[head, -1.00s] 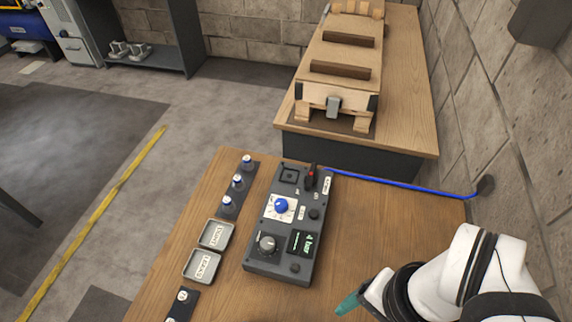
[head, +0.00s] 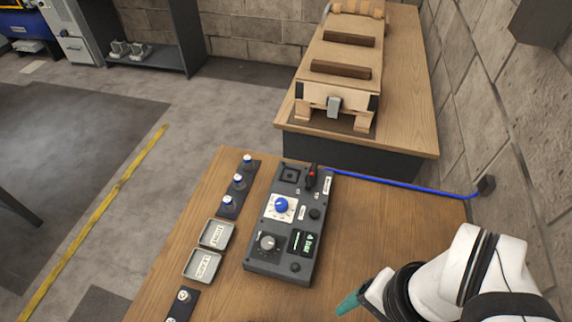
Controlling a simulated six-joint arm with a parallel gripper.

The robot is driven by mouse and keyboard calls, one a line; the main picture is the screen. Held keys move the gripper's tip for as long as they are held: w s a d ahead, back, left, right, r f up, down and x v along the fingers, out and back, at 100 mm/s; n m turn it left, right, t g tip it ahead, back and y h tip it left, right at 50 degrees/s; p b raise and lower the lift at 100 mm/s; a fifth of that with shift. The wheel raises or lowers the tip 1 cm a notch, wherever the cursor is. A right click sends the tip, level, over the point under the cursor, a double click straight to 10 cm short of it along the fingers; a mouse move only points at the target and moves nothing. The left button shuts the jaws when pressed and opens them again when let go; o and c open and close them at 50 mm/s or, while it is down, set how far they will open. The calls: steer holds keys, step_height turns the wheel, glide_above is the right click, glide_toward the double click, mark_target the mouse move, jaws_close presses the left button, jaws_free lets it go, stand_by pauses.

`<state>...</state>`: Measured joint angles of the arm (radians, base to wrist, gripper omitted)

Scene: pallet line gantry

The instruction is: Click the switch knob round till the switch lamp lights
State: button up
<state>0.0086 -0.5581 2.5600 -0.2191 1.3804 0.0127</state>
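A dark grey control box (head: 252,256) stands on the wooden bench. A blue knob (head: 282,204) sits on a white plate in its middle, and a grey knob (head: 267,242) is nearer the front beside a small display (head: 304,243) with green marks. I cannot tell which knob is the switch knob. A red spot shows on a black lever-like part (head: 311,175) at the far right corner; I cannot tell if it is a lamp. My gripper (head: 347,304) is right of the box's near end, apart from it; only a teal fingertip shows.
Two labelled trays (head: 200,266) lie left of the box. A strip with several blue-topped pegs (head: 238,181) is behind them. A blue cable (head: 400,181) runs to the wall at right. Bare bench (head: 375,225) lies right of the box. A wooden crate-like stack (head: 340,60) stands on the far table.

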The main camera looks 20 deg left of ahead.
stand_by(0.8)
steer(key=shift+o, duration=0.8)
steer(key=shift+w, duration=0.1)
steer(key=shift+o, duration=1.4)
steer(key=w+a+r+n+h, duration=0.1)
steer(key=w+a+n, duration=0.2)
steer(key=w, duration=0.3)
steer(key=shift+w+a, duration=0.35)
steer(key=shift+a, duration=0.3)
steer(key=w+a+f+n, duration=0.1)
steer(key=w+a+n, duration=0.2)
steer(key=w+a, duration=0.4)
steer(key=shift+h, duration=0.4)
steer(key=f, duration=0.3)
steer(key=s+a+f, duration=0.1)
steer(key=f, duration=0.6)
steer(key=shift+s+a, duration=0.15)
steer(key=shift+s, duration=0.1)
